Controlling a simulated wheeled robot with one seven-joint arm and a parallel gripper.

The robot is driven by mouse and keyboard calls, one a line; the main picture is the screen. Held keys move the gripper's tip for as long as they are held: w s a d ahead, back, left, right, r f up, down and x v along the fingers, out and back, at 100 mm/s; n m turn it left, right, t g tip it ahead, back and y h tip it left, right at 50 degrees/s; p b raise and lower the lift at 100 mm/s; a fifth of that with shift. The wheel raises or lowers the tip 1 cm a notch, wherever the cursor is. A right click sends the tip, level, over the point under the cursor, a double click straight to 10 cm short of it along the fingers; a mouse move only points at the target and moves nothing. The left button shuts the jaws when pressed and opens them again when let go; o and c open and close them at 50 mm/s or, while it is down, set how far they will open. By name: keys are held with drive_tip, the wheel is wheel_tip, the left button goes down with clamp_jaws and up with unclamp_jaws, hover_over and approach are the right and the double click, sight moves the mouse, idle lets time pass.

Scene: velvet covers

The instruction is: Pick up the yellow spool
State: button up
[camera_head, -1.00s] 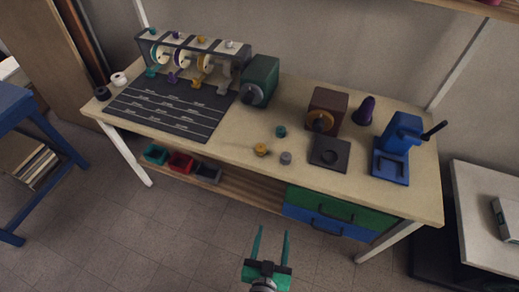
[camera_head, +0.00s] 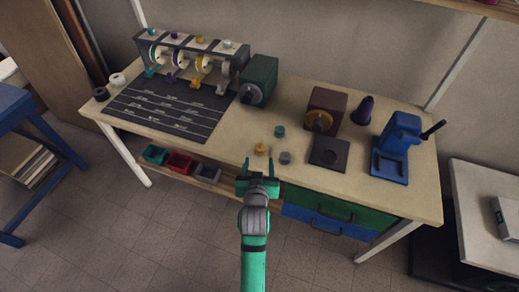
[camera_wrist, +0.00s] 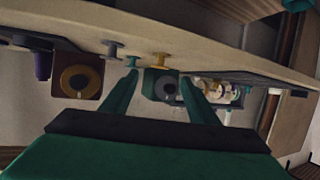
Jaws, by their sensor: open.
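The yellow spool (camera_head: 260,149) stands on the workbench near its front edge, with a teal spool (camera_head: 280,131) behind it and a grey spool (camera_head: 285,157) to its right. My gripper (camera_head: 257,163) is open and empty at the bench's front edge, just in front of the yellow spool and apart from it. In the wrist view the yellow spool (camera_wrist: 159,58) shows beyond and between the spread fingers (camera_wrist: 160,88). The teal spool (camera_wrist: 132,61) and grey spool (camera_wrist: 112,48) are left of it there.
The workbench (camera_head: 215,150) carries a dark marked mat (camera_head: 165,110), a green machine (camera_head: 260,80), a brown box with a dial (camera_head: 325,110), a dark square plate (camera_head: 329,153) and a blue press (camera_head: 395,150). Coloured bins (camera_head: 180,163) sit on the shelf below.

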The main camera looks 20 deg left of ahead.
sight(260, 149)
drive_tip(key=x, duration=0.9)
drive_tip(key=shift+r, duration=0.25)
drive_tip(key=shift+c, duration=0.6)
drive_tip(key=c, duration=1)
